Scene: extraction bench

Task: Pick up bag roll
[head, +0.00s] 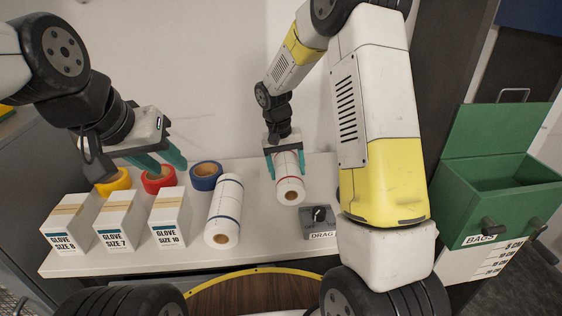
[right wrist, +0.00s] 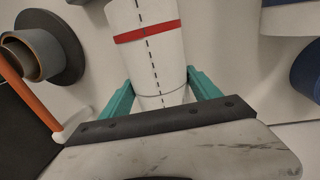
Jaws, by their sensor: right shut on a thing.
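A white bag roll with a red stripe (head: 290,185) is on or just above the white bench, right of centre; I cannot tell whether it touches the bench. My right gripper (head: 284,158) is shut on its far end. In the right wrist view the roll (right wrist: 152,50), with a red band and a dashed line, sits between the teal fingers (right wrist: 160,92). A second white roll with blue stripes (head: 224,210) lies to the left. My left gripper (head: 165,164) is open and empty above the tape rolls.
Glove boxes (head: 170,220) stand at the bench's left front. Yellow (head: 116,182), red (head: 158,182) and blue (head: 206,175) tape rolls lie behind them. A grey block labelled DRAG (head: 320,222) is right of the held roll. A green open BAGS bin (head: 490,205) stands at right.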

